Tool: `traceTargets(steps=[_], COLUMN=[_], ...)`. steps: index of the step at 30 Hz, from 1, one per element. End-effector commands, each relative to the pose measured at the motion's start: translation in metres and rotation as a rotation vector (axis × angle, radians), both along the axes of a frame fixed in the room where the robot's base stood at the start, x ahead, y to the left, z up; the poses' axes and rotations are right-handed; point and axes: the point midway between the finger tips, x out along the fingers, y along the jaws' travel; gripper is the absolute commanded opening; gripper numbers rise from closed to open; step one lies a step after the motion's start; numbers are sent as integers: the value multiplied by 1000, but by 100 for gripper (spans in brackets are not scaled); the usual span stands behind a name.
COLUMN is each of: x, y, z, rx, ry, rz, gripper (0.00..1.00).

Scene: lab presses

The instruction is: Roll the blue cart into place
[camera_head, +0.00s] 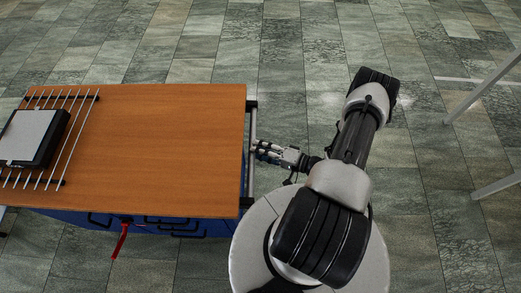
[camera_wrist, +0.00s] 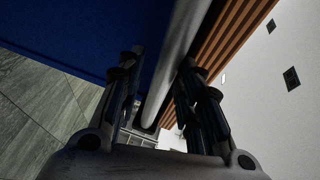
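The blue cart has a wooden top (camera_head: 170,135) and blue drawers (camera_head: 75,217) below its front edge. A grey handle bar (camera_head: 252,180) runs along its right end. My gripper (camera_head: 264,150) reaches this bar from the right, around the middle of the end. In the wrist view the bar (camera_wrist: 176,62) passes between the two fingers of my gripper (camera_wrist: 160,80). The fingers stand apart, with a visible gap on the left of the bar. The right finger is close to the bar; I cannot tell if it touches. The cart's blue side (camera_wrist: 85,30) shows behind.
A black and grey device (camera_head: 33,137) sits on a metal rack (camera_head: 75,140) on the cart's left part. A red strap (camera_head: 121,240) hangs at the drawer side. White frame legs (camera_head: 485,90) stand at far right. Tiled floor (camera_head: 220,45) is clear beyond the cart.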

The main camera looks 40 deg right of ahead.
Motion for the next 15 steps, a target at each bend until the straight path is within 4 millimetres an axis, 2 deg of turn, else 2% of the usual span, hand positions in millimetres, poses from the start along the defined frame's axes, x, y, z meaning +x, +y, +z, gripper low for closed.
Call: traceTargets(steps=[8,11,15], x=[-4,-13,-35], y=[-3,-9,-23], z=[1,3,8], rx=[1,2,0], ry=[2,1,1], rz=[-2,-5,-7], gripper=[30,30,30])
